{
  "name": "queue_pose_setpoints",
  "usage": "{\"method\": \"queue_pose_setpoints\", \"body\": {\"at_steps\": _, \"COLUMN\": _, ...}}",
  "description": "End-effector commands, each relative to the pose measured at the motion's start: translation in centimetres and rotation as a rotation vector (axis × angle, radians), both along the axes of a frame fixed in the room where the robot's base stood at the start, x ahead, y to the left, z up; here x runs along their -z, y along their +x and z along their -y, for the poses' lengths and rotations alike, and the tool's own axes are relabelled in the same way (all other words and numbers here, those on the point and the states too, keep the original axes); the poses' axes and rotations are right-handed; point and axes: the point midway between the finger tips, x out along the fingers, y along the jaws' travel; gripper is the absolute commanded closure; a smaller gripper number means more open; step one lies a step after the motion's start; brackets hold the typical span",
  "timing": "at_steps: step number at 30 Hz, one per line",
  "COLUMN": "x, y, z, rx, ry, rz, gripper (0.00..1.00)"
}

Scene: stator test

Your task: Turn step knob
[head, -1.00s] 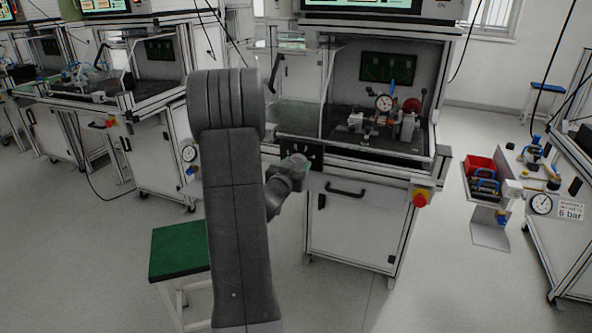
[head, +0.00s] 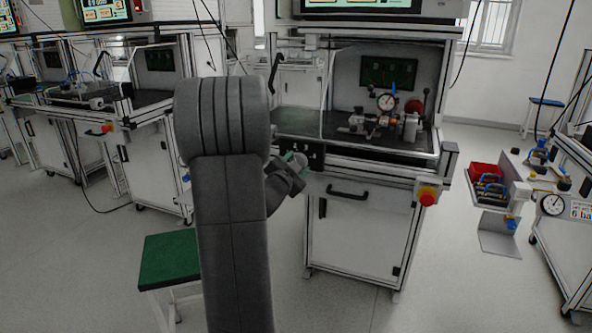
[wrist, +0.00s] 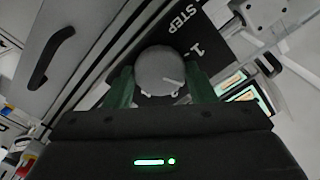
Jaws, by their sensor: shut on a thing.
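The step knob (wrist: 160,70) is a round grey knob with a pale pointer line, on a black panel (wrist: 210,40) marked "STEP" and "1" in the wrist view. My gripper (wrist: 160,88) has its two green fingers on either side of the knob and is shut on it. The pointer line slants toward the lower right of that picture. In the head view my gripper (head: 297,160) is at the black panel on the left front of the test bench (head: 365,190). The knob is hidden there behind the gripper and my arm.
A dial gauge and fixture (head: 386,103) stand inside the bench. A red and yellow emergency stop (head: 427,196) sits on its right front. A black door handle (head: 347,190) lies below the panel. A green-topped stool (head: 168,259) stands at lower left. The floor in front is clear.

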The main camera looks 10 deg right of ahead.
Motion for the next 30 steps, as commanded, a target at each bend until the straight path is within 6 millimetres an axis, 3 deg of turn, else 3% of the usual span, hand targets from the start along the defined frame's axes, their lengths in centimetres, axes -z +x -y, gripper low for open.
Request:
{"method": "queue_pose_setpoints", "body": {"at_steps": 15, "x": 0.08, "y": -0.04, "z": 0.0, "rx": 0.0, "ry": 0.018, "rz": 0.009, "gripper": 0.73}}
{"method": "queue_pose_setpoints", "body": {"at_steps": 16, "x": 0.08, "y": -0.04, "z": 0.0, "rx": 0.0, "ry": 0.018, "rz": 0.009, "gripper": 0.44}}
{"method": "queue_pose_setpoints", "body": {"at_steps": 18, "x": 0.07, "y": -0.04, "z": 0.0, "rx": 0.001, "ry": 0.017, "rz": 0.009, "gripper": 0.31}}
{"method": "queue_pose_setpoints", "body": {"at_steps": 30, "x": -0.02, "y": -0.55, "z": -0.4, "rx": -0.001, "ry": 0.016, "rz": 0.01, "gripper": 0.28}}
